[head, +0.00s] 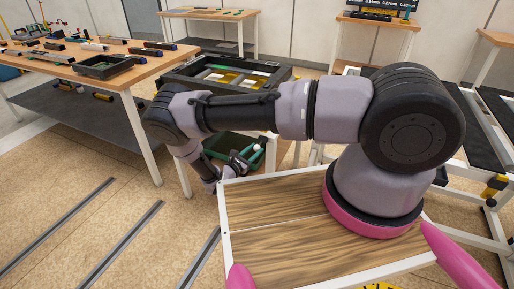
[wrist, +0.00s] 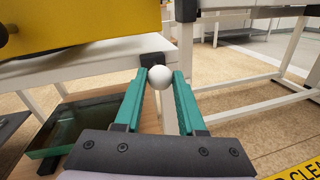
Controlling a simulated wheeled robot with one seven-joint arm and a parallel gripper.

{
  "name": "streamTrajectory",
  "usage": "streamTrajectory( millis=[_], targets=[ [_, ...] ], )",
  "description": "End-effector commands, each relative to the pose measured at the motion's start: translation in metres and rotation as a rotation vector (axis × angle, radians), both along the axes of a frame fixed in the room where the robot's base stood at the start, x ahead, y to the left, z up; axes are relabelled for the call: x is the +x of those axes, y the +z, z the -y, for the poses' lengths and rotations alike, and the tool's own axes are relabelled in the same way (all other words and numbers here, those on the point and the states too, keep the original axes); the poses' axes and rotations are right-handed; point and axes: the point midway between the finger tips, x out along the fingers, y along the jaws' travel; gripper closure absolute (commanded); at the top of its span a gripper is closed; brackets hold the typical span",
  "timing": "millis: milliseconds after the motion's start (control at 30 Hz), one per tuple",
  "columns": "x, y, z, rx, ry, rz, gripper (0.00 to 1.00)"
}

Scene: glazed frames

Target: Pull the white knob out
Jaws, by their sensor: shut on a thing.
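The white knob (wrist: 160,77) is a small smooth ball between the tips of my gripper's green fingers (wrist: 157,82) in the wrist view. The fingers are shut on it, one on each side. In the head view my gripper (head: 249,160) reaches down beside the workbench, and the knob (head: 257,148) shows as a small pale spot there. A yellow body (wrist: 80,22) hangs at the upper left of the wrist view, above a white ledge (wrist: 75,62).
A green open tray (wrist: 82,128) lies low on the left in the wrist view. White table legs (wrist: 187,60) stand close behind the knob. In the head view, a wooden table (head: 150,62) with tools and a black divided tray (head: 280,76) flank my arm.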

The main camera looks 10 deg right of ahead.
Motion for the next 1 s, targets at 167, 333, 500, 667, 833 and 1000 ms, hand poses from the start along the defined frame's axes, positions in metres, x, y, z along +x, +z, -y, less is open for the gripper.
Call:
streamTrajectory(
  millis=[167,333,500,667,833,1000],
  targets=[
    [-0.005,-0.001,-0.004,0.004,-0.002,0.001,1.00],
    [-0.006,-0.001,-0.004,0.004,-0.001,-0.001,0.31],
    [-0.005,-0.001,-0.003,0.003,-0.002,0.000,0.31],
    [-0.005,-0.001,-0.004,0.003,-0.002,0.000,0.31],
    [-0.016,-0.001,-0.017,0.004,0.001,0.000,0.31],
    [-0.040,-0.001,-0.043,0.004,0.003,0.000,0.31]
  ],
)
